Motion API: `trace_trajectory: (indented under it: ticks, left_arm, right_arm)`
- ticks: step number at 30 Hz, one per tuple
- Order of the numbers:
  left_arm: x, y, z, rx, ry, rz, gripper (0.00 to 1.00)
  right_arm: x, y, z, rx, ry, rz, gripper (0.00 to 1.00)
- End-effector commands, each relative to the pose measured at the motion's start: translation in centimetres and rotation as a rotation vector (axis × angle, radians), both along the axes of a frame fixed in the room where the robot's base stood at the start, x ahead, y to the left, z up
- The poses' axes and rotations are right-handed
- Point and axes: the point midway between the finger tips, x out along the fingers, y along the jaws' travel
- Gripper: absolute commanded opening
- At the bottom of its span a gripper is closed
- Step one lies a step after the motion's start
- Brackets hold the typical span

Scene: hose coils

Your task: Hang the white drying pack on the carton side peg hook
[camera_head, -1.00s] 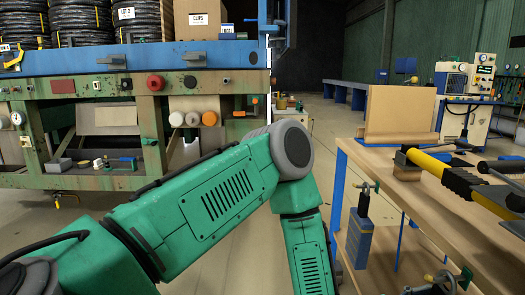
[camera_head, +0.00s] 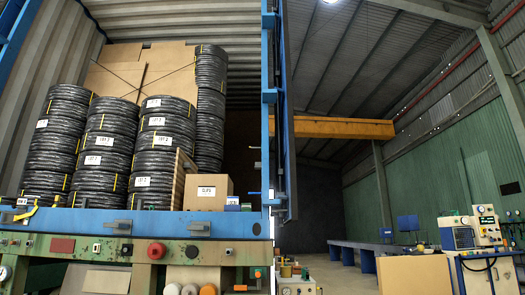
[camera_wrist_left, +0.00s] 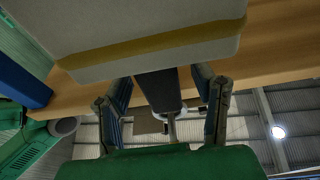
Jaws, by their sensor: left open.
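In the left wrist view my left gripper (camera_wrist_left: 163,88) has its two fingers apart. A dark block (camera_wrist_left: 158,92) shows between them; I cannot tell whether they touch it. A pale grey block with an ochre band (camera_wrist_left: 150,52) fills the top; I cannot tell whether it is the white drying pack. In the head view the carton marked CLIPS (camera_head: 208,192) stands on the blue-edged deck, right of the hose coils. A small peg-like piece (camera_head: 253,194) sticks out from the post beside it; I cannot confirm it is the hook. My right gripper is not in view.
Stacked black hose coils (camera_head: 160,150) stand left of the CLIPS carton. A blue post (camera_head: 267,110) rises at its right. A small blue box (camera_head: 232,201) sits beside the carton. The wrist view shows a wooden board (camera_wrist_left: 265,50) close beyond the fingers.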

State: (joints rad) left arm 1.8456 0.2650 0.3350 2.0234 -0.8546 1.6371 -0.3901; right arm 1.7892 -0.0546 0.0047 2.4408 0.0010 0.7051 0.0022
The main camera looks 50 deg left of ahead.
Motion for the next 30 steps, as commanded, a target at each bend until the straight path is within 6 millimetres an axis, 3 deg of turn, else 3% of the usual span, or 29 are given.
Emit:
trace_trajectory:
  ticks: [3,7,8,9,10,12,30]
  left_arm:
    - [0.0,0.0,0.0,0.0,0.0,0.0,0.48]
    - [0.0,0.0,0.0,0.0,0.0,0.0,0.03]
    - [0.0,0.0,0.0,0.0,0.0,0.0,0.0]
    - [0.0,0.0,0.0,0.0,0.0,0.0,0.0]
    - [0.0,0.0,0.1,-0.001,-0.002,0.0,0.22]
    - [0.0,0.0,0.1,-0.001,-0.002,0.0,0.0]
    - [-0.3,0.3,1.2,-0.001,-0.002,0.0,0.0]
  right_arm:
    - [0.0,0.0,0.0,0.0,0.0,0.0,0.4]
    - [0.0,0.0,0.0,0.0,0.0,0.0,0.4]
    - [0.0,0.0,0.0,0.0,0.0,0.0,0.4]
    - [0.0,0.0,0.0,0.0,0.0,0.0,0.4]
    - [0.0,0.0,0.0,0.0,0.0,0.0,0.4]
    - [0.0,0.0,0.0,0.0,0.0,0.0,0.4]
    - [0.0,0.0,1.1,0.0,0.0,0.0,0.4]
